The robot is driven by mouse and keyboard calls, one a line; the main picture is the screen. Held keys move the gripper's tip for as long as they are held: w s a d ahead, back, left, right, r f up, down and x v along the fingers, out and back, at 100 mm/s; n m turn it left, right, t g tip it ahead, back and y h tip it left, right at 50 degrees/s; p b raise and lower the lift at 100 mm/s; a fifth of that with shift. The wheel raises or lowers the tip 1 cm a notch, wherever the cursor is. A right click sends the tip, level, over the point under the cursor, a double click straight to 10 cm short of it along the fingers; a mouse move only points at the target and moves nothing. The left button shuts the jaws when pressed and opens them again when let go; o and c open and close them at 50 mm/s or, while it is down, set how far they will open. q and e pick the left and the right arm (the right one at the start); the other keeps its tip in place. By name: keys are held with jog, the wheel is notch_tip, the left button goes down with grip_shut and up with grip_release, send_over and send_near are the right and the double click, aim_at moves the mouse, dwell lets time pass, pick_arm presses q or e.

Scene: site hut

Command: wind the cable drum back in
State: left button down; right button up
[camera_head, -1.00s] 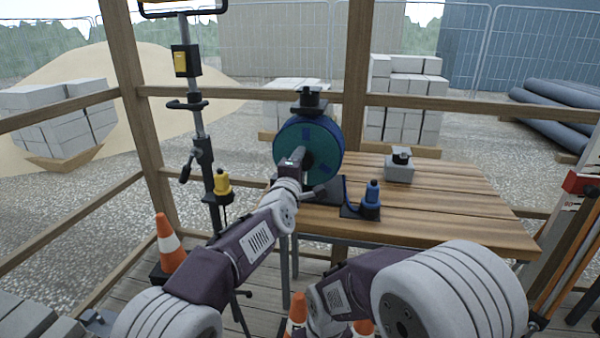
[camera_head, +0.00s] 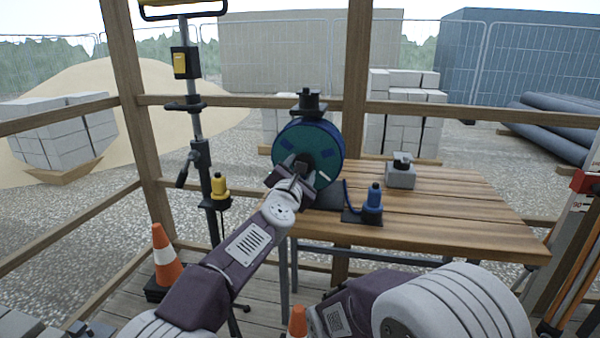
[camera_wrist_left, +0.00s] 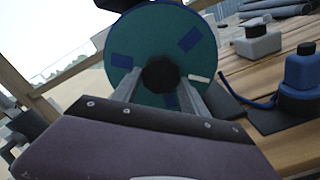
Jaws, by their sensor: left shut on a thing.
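The cable drum (camera_head: 322,138), a teal disc with blue patches and a blue rim, stands upright on the table's left end. A dark fitting (camera_head: 309,100) sits above it. My left gripper (camera_head: 303,167) is at the drum's face, shut on the black knob at its centre. In the left wrist view the fingers (camera_wrist_left: 160,92) lie either side of this knob (camera_wrist_left: 160,74); the exact contact is hidden. A blue cable runs from the drum to a blue plug (camera_head: 373,198) on a dark plate. My right arm shows at lower right, its gripper out of frame.
The wooden table (camera_head: 450,205) is mostly bare to the right, with a grey block (camera_head: 401,174) with a black top at its back. A stand (camera_head: 203,150) with a yellow plug (camera_head: 219,187) is at left. An orange cone (camera_head: 164,255) stands below. Wooden rails surround the hut.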

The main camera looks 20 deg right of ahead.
pick_arm(q)
jog(key=shift+n, duration=1.1)
jog(key=c, duration=0.6)
grip_release()
jog(key=shift+f, duration=0.1)
jog(key=shift+b, duration=0.4)
jog(key=b+v, duration=0.5)
jog(key=v, duration=0.4)
jog(key=shift+b, duration=0.35)
